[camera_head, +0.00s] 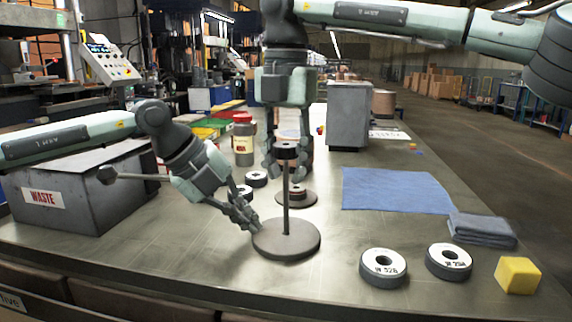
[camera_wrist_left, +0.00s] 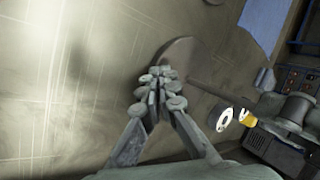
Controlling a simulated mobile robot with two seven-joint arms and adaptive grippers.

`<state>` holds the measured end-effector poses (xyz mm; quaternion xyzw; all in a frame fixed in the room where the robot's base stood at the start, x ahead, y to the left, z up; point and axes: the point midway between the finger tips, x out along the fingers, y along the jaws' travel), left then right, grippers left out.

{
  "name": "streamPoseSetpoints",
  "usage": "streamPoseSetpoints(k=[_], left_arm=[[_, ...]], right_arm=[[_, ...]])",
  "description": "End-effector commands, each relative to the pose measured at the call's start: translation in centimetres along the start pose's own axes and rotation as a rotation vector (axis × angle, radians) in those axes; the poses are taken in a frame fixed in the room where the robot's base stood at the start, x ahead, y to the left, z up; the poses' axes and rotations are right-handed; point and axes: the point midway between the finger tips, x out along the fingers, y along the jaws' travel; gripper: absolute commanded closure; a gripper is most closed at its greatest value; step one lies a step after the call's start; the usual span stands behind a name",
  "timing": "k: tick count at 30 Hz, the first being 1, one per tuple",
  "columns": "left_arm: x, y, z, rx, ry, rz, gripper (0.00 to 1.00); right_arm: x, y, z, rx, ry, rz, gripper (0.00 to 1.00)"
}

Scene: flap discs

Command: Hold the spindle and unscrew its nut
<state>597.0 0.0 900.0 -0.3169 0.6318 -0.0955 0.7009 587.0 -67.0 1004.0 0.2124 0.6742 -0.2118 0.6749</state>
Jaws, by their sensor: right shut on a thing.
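The spindle has a round dark base (camera_head: 287,242) on the table and a thin upright rod (camera_head: 286,212). A dark nut (camera_head: 287,152) is at the top of the rod. My right gripper (camera_head: 287,163) points down from above and is shut on the nut, one finger on each side. My left gripper (camera_head: 243,214) is low at the left edge of the base, its fingertips together, with nothing visible between them. In the left wrist view the left fingertips (camera_wrist_left: 160,88) overlap the edge of the base (camera_wrist_left: 187,60); I cannot tell whether they touch it.
Two labelled discs (camera_head: 384,267) (camera_head: 449,261) and a yellow block (camera_head: 518,275) are at the right front. A blue cloth (camera_head: 395,190) and folded towel (camera_head: 482,230) lie behind. A waste bin (camera_head: 80,190) is left. A bottle (camera_head: 243,140) and a grey box (camera_head: 348,115) stand further back.

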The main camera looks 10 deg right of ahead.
Motion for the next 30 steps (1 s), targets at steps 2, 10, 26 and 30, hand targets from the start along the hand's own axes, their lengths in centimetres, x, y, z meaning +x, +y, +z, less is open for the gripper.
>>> streamPoseSetpoints(k=[2,10,26,30], left_arm=[[0.17,0.19,-0.05,-0.001,0.002,0.004,1.0],[0.17,0.19,-0.05,-0.001,0.002,0.004,1.0],[0.16,0.18,-0.05,-0.001,0.002,0.004,1.0],[0.17,0.19,-0.05,-0.001,0.002,0.004,1.0]], right_arm=[[0.21,0.01,-0.07,-0.149,0.004,-0.002,0.88],[0.23,0.0,-0.08,-0.656,0.004,-0.002,0.89],[0.22,-0.02,-0.06,-0.899,0.003,-0.004,0.56],[0.14,0.0,-0.05,-0.897,0.002,-0.003,0.48]])
